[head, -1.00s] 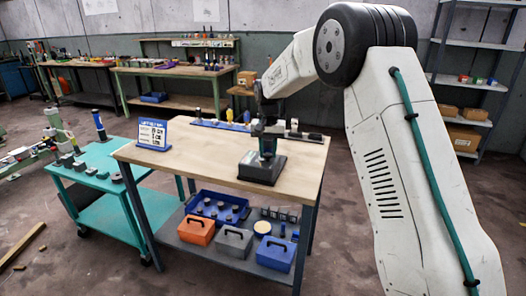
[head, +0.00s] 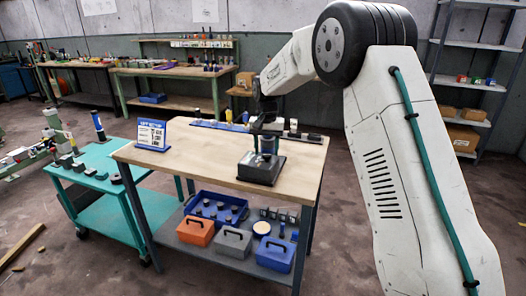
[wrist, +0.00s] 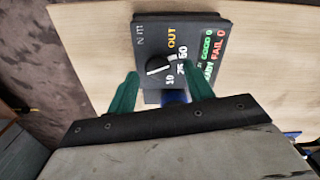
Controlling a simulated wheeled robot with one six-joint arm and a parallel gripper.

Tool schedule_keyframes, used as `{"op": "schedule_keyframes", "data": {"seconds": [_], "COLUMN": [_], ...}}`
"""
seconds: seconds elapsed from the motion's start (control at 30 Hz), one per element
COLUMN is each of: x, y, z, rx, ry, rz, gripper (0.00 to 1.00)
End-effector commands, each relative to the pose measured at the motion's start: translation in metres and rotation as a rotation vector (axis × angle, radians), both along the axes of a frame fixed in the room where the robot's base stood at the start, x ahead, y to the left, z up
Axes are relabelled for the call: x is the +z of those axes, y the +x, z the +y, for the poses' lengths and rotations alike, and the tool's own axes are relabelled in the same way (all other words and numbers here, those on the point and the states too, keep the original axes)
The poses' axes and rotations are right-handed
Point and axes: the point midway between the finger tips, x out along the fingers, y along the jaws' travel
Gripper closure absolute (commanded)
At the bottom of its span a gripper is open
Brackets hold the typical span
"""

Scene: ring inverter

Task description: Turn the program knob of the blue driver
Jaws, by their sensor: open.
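A black device (head: 262,168) with a flat square base stands on the wooden worktable. In the wrist view its dark panel (wrist: 213,30) carries a round black knob (wrist: 158,67) with a white pointer line, printed numbers and the word OUT. A blue part (wrist: 175,97) of it shows below the knob. My gripper (wrist: 160,72) has two green fingers, spread wide. In the picture they lie left and right of the knob, with visible gaps; I cannot tell the height difference.
A small sign (head: 151,134) stands at the table's left. A blue rail (head: 215,125) with tools runs along the back edge. Orange, grey and blue toolboxes sit on the lower shelf. A teal cart (head: 90,170) stands at the left. The table's front left is clear.

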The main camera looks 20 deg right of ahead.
Motion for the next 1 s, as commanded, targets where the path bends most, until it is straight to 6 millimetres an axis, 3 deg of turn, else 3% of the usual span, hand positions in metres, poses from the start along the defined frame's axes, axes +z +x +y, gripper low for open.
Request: {"op": "schedule_keyframes", "data": {"seconds": [0.2, 0.4, 1.0], "x": [0.039, 0.062, 0.066], "y": [0.001, 0.001, 0.001], "z": [-0.001, 0.001, 0.0], "rx": [-0.001, 0.0, 0.036], "ry": [0.0, 0.001, 0.0], "rz": [-0.004, -0.001, 0.001], "gripper": [0.48, 0.48, 0.48]}}
